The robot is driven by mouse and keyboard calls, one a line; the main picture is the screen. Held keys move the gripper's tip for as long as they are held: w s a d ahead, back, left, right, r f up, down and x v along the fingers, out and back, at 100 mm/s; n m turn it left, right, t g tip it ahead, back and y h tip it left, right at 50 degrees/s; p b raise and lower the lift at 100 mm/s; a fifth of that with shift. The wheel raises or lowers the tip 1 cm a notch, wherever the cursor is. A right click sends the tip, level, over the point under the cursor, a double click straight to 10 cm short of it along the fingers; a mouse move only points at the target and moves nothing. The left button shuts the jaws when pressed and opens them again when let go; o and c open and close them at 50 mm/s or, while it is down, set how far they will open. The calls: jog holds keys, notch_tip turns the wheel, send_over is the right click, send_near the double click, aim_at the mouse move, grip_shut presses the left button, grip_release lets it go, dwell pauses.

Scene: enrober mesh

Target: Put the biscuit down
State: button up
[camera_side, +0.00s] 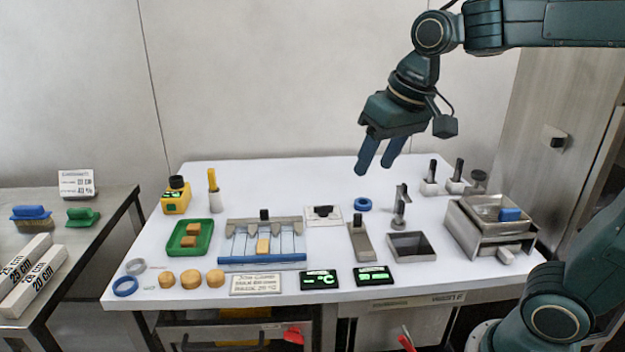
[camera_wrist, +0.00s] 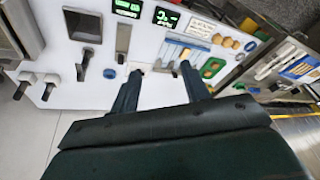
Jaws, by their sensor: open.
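Two more biscuits (camera_side: 190,240) lie in the green tray (camera_side: 209,239), left of the rack. My gripper (camera_side: 374,166) is open and empty, well above the table and to the right of the rack. In the wrist view its two fingers (camera_wrist: 161,70) are apart with nothing between them.
Several round tan pieces (camera_side: 190,279) line the front left edge. A blue ring (camera_side: 363,204), a metal stand (camera_side: 400,208), an open square container (camera_side: 412,246) and a steel unit (camera_side: 478,238) stand to the right. The table's back middle is mostly clear.

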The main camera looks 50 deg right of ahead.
jog(key=s+f+n+t, duration=0.1)
jog(key=s+f, duration=0.3)
jog(key=s, duration=0.8)
jog(key=shift+s+d+f+n+t, duration=0.15)
jog(key=shift+d+f+n+t, duration=0.15)
jog(key=shift+n, duration=0.6)
